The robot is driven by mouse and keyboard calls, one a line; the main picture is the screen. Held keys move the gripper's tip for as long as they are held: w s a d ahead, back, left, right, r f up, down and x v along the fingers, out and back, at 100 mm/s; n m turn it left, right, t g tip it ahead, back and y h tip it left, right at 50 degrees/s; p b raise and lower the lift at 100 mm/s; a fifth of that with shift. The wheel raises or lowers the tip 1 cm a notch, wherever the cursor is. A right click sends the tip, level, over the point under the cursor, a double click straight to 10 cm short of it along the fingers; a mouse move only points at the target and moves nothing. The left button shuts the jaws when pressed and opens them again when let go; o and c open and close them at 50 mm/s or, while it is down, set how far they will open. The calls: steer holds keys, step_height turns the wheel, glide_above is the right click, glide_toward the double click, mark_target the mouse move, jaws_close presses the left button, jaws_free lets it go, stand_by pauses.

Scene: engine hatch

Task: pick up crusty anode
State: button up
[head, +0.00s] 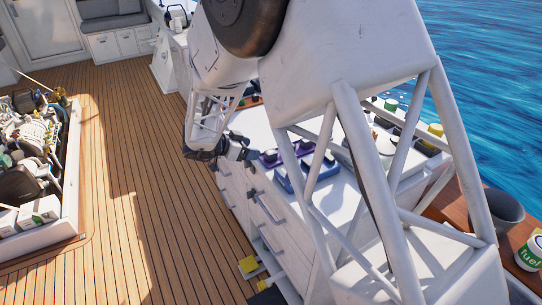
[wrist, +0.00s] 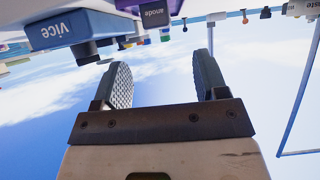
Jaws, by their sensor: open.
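I cannot make out a crusty anode in either view. A purple thing, likely the same holder (head: 271,158), sits on the white cabinet top in the head view. My gripper (head: 243,151) is beside it, to its left, over the cabinet's edge. The jaws are apart with nothing between them. Whether an anode is in the holder cannot be seen.
A blue vice block (wrist: 70,32) is close to the left finger; it also shows in the head view (head: 290,182). The white cabinet (head: 250,205) has drawers with handles. The open engine hatch (head: 70,215) is left; wooden deck between is clear.

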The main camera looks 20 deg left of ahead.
mark_target(270, 152)
stand_by(0.3)
steer(key=shift+x, duration=1.3)
steer(key=shift+x, duration=2.6)
steer(key=shift+s+d, duration=0.1)
steer(key=c, duration=1.2)
